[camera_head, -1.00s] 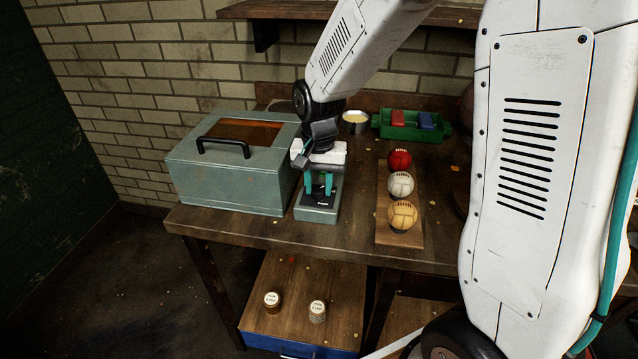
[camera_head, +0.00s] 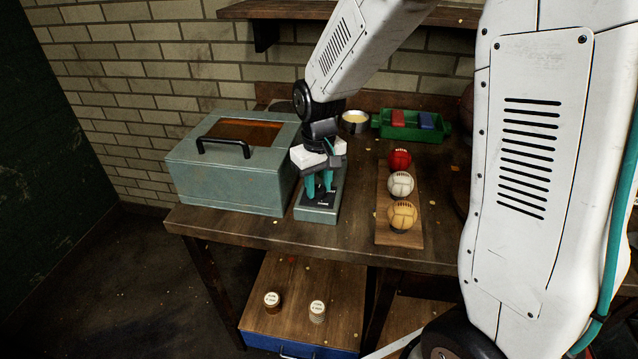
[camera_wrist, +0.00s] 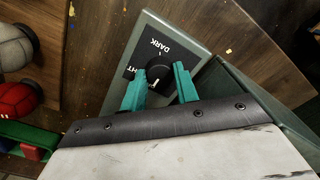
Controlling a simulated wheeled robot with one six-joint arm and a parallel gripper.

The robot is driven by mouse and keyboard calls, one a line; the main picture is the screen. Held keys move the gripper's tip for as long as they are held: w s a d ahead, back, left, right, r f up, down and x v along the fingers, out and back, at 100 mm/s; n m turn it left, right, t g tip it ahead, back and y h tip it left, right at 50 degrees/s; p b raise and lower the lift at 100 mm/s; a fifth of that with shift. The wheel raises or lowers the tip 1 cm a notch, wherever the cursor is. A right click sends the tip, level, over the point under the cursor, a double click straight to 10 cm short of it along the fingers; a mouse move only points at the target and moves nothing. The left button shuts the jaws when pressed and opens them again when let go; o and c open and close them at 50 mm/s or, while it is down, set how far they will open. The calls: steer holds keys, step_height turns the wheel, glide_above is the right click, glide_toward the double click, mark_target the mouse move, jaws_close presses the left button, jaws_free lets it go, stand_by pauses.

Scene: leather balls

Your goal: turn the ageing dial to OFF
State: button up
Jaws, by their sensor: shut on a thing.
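The ageing dial is a black knob (camera_wrist: 160,72) on a dark plate on top of a small grey-green box (camera_head: 316,215). In the wrist view the plate shows "DARK" and a partly covered word ending in "GHT"; I see no OFF mark. A pale line shows on the knob, towards my gripper's body. My gripper (camera_head: 319,187) points down over the box, its teal fingers on either side of the knob, shut on it; they also show in the wrist view (camera_wrist: 159,80).
A grey-green chest (camera_head: 225,185) with a black handle stands close on the left. A wooden board (camera_head: 413,237) with red, white and tan balls lies on the right. Two labelled stoppers stand on the lower shelf (camera_head: 295,285).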

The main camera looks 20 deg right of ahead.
mark_target(320, 190)
stand_by(0.4)
steer(key=o, duration=1)
steer(key=shift+r, duration=0.15)
step_height(320, 190, up, 8)
steer(key=shift+f, duration=0.2)
steer(key=shift+s+f, duration=0.1)
steer(key=shift+s, duration=0.2)
steer(key=s+d+r, duration=0.1)
steer(key=s+r, duration=0.1)
steer(key=s, duration=0.6)
steer(key=s+d+r+m, duration=0.1)
steer(key=s+r, duration=0.2)
steer(key=s, duration=0.5)
steer(key=s+d+r+m+t, duration=0.1)
steer(key=s+r, duration=0.2)
steer(key=s, duration=0.6)
steer(key=shift+d+r, duration=0.1)
steer(key=shift+r, duration=0.1)
